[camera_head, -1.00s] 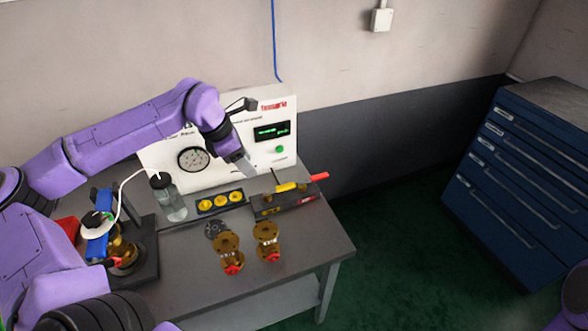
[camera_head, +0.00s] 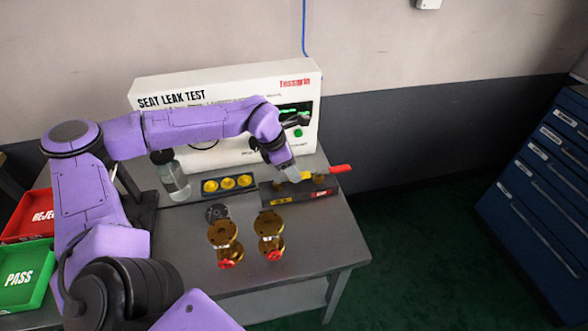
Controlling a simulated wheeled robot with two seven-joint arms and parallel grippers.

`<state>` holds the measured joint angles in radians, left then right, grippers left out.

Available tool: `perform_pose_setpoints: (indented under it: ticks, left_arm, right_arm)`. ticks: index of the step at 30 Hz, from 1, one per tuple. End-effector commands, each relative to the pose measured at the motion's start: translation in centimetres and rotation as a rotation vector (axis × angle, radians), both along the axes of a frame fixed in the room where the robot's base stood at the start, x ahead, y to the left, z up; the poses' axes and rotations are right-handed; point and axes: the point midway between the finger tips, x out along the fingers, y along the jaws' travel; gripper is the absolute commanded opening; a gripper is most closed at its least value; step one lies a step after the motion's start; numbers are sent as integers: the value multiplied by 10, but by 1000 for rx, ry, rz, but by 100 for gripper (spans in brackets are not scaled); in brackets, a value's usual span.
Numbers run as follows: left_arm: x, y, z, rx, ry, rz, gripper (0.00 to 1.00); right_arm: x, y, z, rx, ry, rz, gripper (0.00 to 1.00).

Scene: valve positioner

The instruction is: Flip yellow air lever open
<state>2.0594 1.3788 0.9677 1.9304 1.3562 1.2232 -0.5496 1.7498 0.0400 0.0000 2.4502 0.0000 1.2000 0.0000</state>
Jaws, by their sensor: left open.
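The yellow lever (camera_head: 306,175) sits on top of a dark block (camera_head: 276,199) at the right of the bench, below the white test panel. A red lever (camera_head: 341,168) sticks out to the right on the same block. My left gripper (camera_head: 293,176) points down at the block, its fingertips at the yellow lever's left end and partly covering it. It is open; I cannot tell whether it touches the lever. My right gripper is not in view.
The bench (camera_head: 190,240) carries two brass valves (camera_head: 223,236) in front of the block, a tray of yellow caps (camera_head: 228,184) and a clear bottle (camera_head: 174,180). Red (camera_head: 28,216) and green (camera_head: 22,278) bins lie left. A blue cabinet (camera_head: 540,165) stands right.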

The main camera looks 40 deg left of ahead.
Motion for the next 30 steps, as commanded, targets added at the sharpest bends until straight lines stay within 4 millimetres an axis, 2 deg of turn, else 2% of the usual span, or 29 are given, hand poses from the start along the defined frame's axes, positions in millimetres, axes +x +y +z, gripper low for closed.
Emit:
perform_pose_setpoints:
  ticks: [3, 11, 12, 16, 17, 24, 30]
  left_arm:
    - [3, -3, -11, 0, 1, 0, 49]
    - [5, -4, -14, -1, -1, 0, 49]
    - [5, -4, -14, -1, -1, 0, 46]
    - [5, -4, -14, -1, -1, 0, 3]
    - [4, -4, -14, -1, -1, 0, 0]
    - [5, -6, -14, -1, -1, -11, 0]
    - [10, -17, -14, 2, 0, -88, 0]
  right_arm:
    - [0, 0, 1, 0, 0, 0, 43]
    - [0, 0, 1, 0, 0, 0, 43]
    - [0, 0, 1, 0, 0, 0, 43]
    - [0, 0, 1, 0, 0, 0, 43]
    - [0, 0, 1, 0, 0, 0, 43]
    - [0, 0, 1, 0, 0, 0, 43]
    - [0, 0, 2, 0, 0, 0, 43]
